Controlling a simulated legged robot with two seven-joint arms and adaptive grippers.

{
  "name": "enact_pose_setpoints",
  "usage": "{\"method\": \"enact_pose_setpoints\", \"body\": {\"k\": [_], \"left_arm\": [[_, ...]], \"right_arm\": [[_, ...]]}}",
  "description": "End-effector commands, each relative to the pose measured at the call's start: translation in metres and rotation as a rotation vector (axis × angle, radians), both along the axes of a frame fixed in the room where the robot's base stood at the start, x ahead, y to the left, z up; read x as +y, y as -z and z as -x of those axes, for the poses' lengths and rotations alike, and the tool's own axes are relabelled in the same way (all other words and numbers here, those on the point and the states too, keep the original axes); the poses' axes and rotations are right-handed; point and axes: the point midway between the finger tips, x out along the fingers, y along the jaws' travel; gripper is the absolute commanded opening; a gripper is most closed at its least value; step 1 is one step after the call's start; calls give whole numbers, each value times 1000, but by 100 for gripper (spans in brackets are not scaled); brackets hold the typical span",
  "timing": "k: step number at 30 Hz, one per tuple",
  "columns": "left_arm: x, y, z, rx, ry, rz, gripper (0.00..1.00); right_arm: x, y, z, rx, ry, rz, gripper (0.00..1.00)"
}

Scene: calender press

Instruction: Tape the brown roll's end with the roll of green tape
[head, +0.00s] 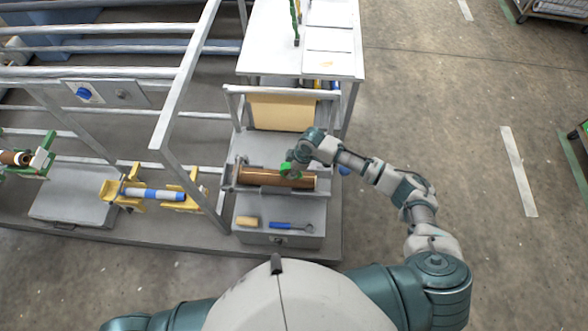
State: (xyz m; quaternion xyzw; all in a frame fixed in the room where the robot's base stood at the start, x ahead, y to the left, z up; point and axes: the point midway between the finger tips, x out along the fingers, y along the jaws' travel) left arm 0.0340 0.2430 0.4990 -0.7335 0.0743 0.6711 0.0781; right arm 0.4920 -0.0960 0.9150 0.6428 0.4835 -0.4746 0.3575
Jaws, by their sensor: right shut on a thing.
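The brown roll (262,178) lies lengthwise, left to right, in a grey cradle on the workstation in front of me. My right gripper (289,167) is over the middle of the roll, shut on the roll of green tape (286,170). The tape is at the brown roll's upper side; I cannot tell whether it touches. The gripper's fingers are small and partly hidden by the tape and wrist. My left gripper is out of view; only part of my left arm shows at the bottom.
A tan block (247,222) and a blue-handled tool (291,226) lie on the grey cabinet top in front of the roll. A metal frame post stands left of the roll. A white table (262,62) is behind. Open floor lies to the right.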

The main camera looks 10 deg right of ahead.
Motion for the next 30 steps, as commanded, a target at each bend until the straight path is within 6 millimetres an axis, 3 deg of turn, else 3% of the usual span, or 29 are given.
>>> {"method": "enact_pose_setpoints", "body": {"k": [30], "left_arm": [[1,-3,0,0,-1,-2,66]], "right_arm": [[13,4,-2,4,-1,1,0]]}}
